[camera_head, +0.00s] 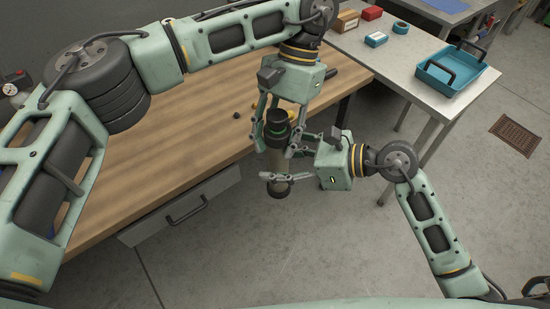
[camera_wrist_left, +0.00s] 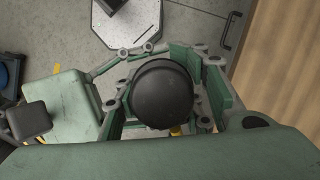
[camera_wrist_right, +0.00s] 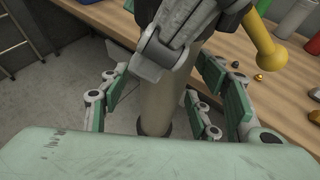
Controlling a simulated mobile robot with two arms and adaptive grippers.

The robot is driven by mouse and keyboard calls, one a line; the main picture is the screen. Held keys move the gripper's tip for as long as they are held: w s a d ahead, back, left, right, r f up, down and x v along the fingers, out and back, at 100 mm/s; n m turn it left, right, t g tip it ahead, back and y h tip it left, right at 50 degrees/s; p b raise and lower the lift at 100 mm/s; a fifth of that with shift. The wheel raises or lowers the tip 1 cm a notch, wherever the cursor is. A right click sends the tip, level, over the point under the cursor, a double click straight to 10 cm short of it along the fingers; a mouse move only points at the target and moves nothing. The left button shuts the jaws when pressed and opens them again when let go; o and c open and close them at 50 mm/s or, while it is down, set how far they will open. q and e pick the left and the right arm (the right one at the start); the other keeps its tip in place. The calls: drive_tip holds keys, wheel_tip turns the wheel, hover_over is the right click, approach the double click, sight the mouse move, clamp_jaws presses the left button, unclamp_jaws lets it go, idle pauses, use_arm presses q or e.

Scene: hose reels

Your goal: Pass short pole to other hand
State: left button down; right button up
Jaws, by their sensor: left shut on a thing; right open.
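The short pole (camera_head: 277,157) is tan with dark ends and stands roughly upright in front of the bench edge. My left gripper (camera_head: 277,130) reaches down from above and is shut on its upper part. The pole's dark round end (camera_wrist_left: 162,93) shows between the left fingers in the left wrist view. My right gripper (camera_head: 277,162) comes from the right, lower down, and is open. In the right wrist view the tan shaft (camera_wrist_right: 155,92) stands between the open right fingers, with a left finger (camera_wrist_right: 170,45) crossing above. Contact with the right fingers is unclear.
The wooden workbench (camera_head: 170,145) with a drawer (camera_head: 185,207) lies behind and left of the pole. A grey table (camera_head: 425,45) at the upper right holds a blue tray (camera_head: 450,75) and small boxes. Small balls (camera_wrist_right: 260,78) lie on the bench. The floor in front is clear.

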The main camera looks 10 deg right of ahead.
drive_tip(key=shift+w+a+f, duration=0.15)
drive_tip(key=shift+a, duration=0.25)
drive_tip(key=shift+a, duration=0.1)
clamp_jaws()
drive_tip(key=shift+c, duration=0.5)
unclamp_jaws()
drive_tip(key=shift+o, duration=0.5)
